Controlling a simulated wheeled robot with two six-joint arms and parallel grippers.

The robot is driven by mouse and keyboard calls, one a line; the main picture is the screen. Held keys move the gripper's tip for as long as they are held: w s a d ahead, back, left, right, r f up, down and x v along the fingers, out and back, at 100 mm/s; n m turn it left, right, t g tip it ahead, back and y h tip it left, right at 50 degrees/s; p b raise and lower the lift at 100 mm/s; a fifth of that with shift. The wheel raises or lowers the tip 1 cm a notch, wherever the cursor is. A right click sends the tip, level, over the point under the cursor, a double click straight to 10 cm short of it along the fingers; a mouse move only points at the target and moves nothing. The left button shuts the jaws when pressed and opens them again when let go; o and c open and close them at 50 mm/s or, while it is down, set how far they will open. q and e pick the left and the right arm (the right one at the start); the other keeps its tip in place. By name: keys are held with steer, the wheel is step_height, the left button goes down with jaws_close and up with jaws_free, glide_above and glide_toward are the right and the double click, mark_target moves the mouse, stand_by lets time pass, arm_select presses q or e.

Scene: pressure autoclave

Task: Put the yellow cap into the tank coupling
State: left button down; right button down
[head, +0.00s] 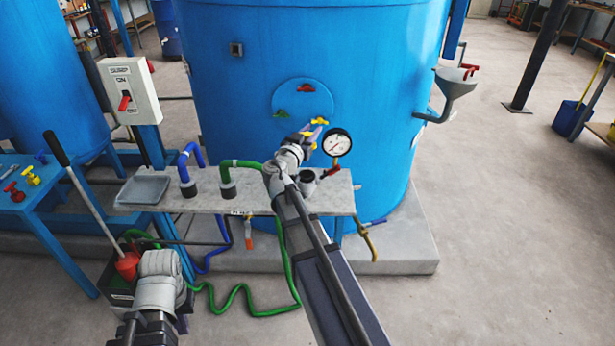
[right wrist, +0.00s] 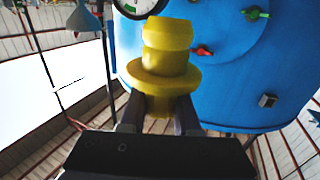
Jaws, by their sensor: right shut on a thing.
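The yellow cap (right wrist: 166,62) is a stepped round plug with a wide flange. In the right wrist view my right gripper (right wrist: 160,112) is shut on its lower end, and the stepped end points away from the gripper. In the head view my right gripper (head: 312,136) is in front of the blue tank, above the shelf. A yellow shape shows beside its fingertips, but I cannot tell whether it is the cap. A grey open-topped socket (head: 308,181), which may be the tank coupling, stands upright on the shelf below. My left gripper (head: 160,292) is low at the left; its fingers are hidden.
The blue tank (head: 240,90) carries a round plate with red and green handles. A pressure gauge (head: 337,142) is just right of my right gripper. The grey shelf (head: 262,203) holds a blue hose (head: 184,160), a green hose (head: 245,164) and a tray (head: 144,190).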

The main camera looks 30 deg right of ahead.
steer(key=shift+f+b, duration=5.05)
steer(key=shift+b, duration=0.05)
steer(key=shift+f, duration=0.25)
steer(key=c, duration=0.6)
jaws_free()
steer(key=shift+c, duration=0.2)
